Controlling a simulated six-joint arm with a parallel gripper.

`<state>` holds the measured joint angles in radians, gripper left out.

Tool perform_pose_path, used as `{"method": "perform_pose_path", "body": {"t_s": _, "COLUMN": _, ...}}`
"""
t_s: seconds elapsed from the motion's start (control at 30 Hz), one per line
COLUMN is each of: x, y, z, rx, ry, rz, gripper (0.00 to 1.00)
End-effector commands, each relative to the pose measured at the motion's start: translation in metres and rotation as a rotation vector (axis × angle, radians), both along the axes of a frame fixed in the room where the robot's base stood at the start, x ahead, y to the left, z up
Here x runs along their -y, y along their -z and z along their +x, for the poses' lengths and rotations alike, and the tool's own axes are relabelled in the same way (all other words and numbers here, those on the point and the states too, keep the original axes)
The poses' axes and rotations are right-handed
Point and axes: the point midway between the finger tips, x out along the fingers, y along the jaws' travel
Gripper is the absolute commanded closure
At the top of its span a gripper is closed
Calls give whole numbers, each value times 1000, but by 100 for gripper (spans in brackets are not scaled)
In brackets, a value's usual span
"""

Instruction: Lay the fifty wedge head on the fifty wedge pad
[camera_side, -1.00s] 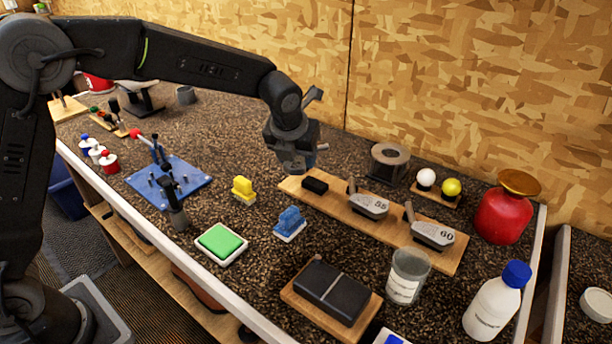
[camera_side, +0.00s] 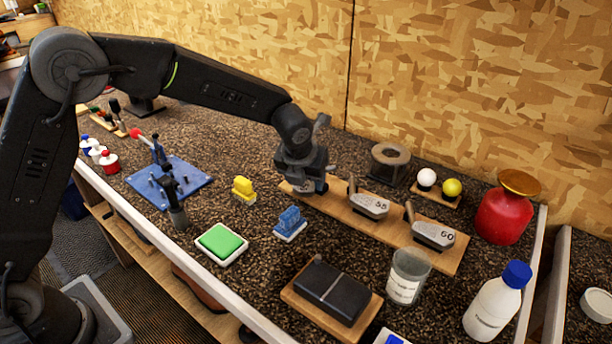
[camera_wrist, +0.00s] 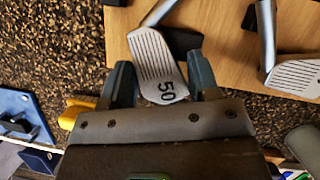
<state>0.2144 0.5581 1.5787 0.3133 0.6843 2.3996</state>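The fifty wedge head (camera_wrist: 158,55), a grey grooved clubhead marked 50, lies between the two fingers of my gripper (camera_wrist: 161,80) in the wrist view. The black fifty wedge pad (camera_wrist: 186,41) shows partly from under the head, on the wooden board (camera_wrist: 222,60). Whether the head touches the pad is hard to tell. In the side view my gripper (camera_side: 308,186) is low over the left end of the board and hides the pad and most of the head.
The 55 head (camera_side: 369,205) and 60 head (camera_side: 433,235) sit to the right on the same board (camera_side: 400,239).

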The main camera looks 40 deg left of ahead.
Motion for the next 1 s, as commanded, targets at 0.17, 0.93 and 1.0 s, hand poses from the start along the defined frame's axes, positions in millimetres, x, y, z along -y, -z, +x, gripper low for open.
{"method": "perform_pose_path", "body": {"t_s": 0.17, "x": 0, "y": 0, "z": 0, "rx": 0, "ry": 0, "rz": 0, "gripper": 27}}
{"method": "perform_pose_path", "body": {"t_s": 0.93, "x": 9, "y": -75, "z": -27, "rx": 3, "ry": 1, "rz": -2, "gripper": 23}}
{"method": "perform_pose_path", "body": {"t_s": 1.0, "x": 11, "y": -86, "z": -32, "rx": 2, "ry": 2, "rz": -2, "gripper": 23}}
